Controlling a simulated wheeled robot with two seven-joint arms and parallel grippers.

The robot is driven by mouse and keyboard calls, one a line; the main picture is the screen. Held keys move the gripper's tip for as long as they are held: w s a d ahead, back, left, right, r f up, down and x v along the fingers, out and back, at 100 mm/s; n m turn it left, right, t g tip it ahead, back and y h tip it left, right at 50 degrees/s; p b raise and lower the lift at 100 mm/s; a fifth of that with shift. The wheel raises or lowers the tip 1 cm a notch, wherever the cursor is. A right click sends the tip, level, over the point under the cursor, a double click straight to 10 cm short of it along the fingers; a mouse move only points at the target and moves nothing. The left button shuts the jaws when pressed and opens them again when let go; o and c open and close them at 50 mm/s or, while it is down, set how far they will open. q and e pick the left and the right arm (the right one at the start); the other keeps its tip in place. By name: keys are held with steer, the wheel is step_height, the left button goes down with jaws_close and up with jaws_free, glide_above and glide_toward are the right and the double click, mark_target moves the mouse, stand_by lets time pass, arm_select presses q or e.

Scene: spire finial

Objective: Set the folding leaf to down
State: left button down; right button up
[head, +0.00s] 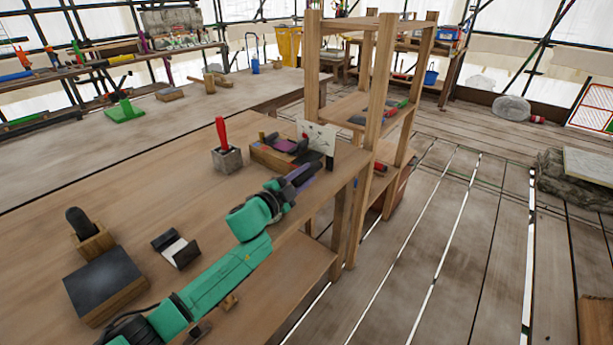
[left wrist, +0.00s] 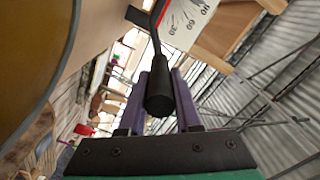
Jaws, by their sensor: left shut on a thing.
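My left gripper (head: 306,172) is at the right end of the wooden bench, its purple fingers close to a white marked panel (head: 317,136). In the left wrist view, the gripper (left wrist: 160,82) is shut on a black cylindrical handle (left wrist: 159,98) between its fingers. A thin dark bent rod runs from the handle up to a white dial (left wrist: 186,20) with a red area and the numbers 30, 60 and 90. I cannot pick out the folding leaf for certain or tell its angle. My right gripper is not in view.
A red-handled tool stands in a grey block (head: 227,160) beside a wooden tray (head: 270,157). A dark-topped block (head: 104,284) and a black-and-white holder (head: 177,249) lie nearer. A wooden shelf frame (head: 383,95) rises just right of the gripper. The bench's middle is clear.

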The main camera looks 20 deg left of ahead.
arm_select(q)
steer(key=c, duration=0.6)
jaws_free()
steer(key=shift+f, duration=0.15)
steer(key=shift+s+a, duration=0.1)
steer(key=shift+s, duration=0.05)
steer(key=b+v, duration=0.1)
steer(key=v, duration=1.2)
steer(key=shift+s+f, duration=0.1)
steer(key=shift+s+a, duration=0.15)
steer(key=shift+s, duration=0.3)
